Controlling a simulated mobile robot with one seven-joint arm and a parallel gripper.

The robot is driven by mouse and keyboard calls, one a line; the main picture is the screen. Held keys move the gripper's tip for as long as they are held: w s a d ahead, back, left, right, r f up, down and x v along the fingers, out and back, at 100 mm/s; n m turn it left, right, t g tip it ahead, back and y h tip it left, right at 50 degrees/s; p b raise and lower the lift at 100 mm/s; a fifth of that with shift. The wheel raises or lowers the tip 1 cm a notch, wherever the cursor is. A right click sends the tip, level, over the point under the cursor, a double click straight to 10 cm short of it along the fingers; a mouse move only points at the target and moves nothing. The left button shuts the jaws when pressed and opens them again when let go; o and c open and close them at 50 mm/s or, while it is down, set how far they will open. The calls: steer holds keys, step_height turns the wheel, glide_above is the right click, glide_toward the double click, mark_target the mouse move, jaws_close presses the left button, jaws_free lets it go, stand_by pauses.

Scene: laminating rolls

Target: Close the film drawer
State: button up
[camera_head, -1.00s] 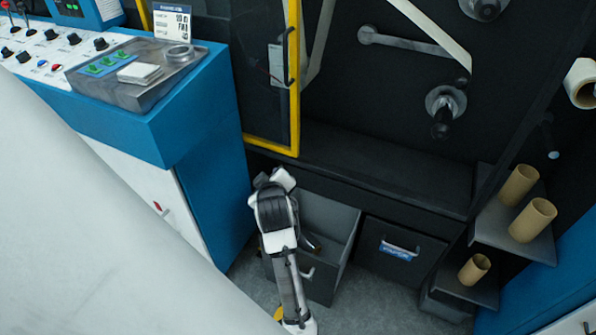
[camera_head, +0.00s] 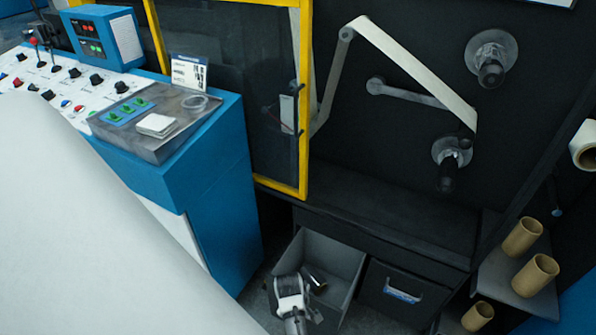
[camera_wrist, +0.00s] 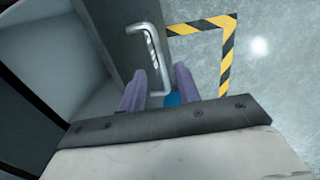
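The film drawer (camera_head: 335,244) is a grey drawer pulled out below the dark machine, with its inside showing. A dark, shiny cylinder (camera_head: 316,281) lies in it. Its front is largely hidden by my arm and the picture's bottom edge. In the wrist view, a silver bar handle (camera_wrist: 150,42) stands on the drawer's grey front panel. My gripper (camera_wrist: 159,78) has its two purple fingers apart, with the handle's lower end between them. I cannot tell whether a finger touches it. The fingertips are hidden in the head view.
A shut drawer (camera_head: 385,312) with a blue label stands right of the open one. A blue control cabinet (camera_head: 222,190) stands close on the left. Shelves at the right hold cardboard tubes (camera_head: 536,275). Yellow-black floor tape (camera_wrist: 230,40) borders clear floor in the wrist view.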

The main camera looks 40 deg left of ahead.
steer(key=shift+w+a+f, duration=0.1)
steer(key=shift+w+f, duration=0.1)
steer(key=shift+f, duration=0.85)
steer(key=shift+w+f, duration=0.2)
steer(key=shift+f, duration=0.8)
steer(key=shift+c, duration=0.3)
jaws_close()
